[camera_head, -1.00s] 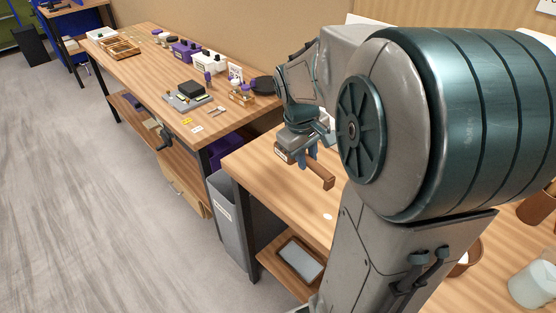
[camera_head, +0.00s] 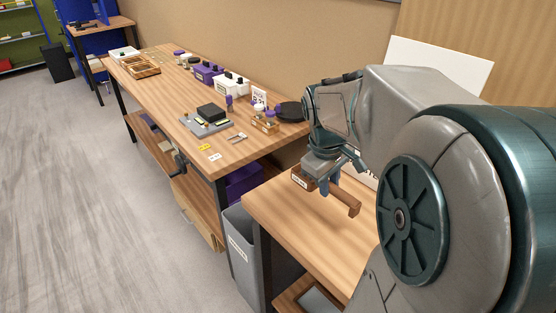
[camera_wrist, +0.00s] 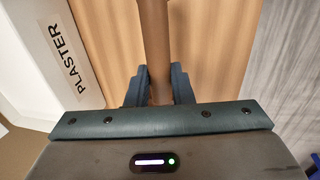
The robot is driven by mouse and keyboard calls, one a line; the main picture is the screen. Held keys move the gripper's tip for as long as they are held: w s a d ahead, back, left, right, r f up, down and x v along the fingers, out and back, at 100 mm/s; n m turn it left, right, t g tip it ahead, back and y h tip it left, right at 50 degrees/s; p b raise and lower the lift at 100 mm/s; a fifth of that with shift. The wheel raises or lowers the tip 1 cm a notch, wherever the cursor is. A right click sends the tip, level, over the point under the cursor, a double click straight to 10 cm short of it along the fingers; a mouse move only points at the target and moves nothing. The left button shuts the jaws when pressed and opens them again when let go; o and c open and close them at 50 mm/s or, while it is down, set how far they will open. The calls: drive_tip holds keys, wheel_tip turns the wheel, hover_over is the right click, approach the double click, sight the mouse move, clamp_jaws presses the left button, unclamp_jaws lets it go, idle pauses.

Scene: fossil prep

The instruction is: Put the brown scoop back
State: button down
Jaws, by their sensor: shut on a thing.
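The brown scoop (camera_head: 340,196) is held in my gripper (camera_head: 329,180) above the right wooden bench, near its far left corner. In the wrist view my gripper (camera_wrist: 159,90) is shut on the scoop's brown handle (camera_wrist: 155,40), which runs up and out of the picture. The scoop's full shape is partly hidden by my gripper. I cannot tell its exact height over the bench.
A grey bin (camera_head: 240,250) stands between the benches. The long bench (camera_head: 215,150) holds a grey tray (camera_head: 207,128), a wooden rack (camera_head: 264,125), purple boxes and a black round item (camera_head: 290,111).

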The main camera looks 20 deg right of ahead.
sight(314, 188)
drive_tip(key=w+f, duration=0.1)
drive_tip(key=w+a+f, duration=0.1)
drive_tip(key=w, duration=0.1)
drive_tip(key=shift+w+a+f, duration=0.15)
drive_tip(key=shift+w, duration=0.05)
drive_tip(key=shift+f, duration=1.9)
drive_tip(key=shift+f, duration=0.2)
drive_tip(key=c, duration=1.3)
unclamp_jaws()
drive_tip(key=shift+r, duration=0.1)
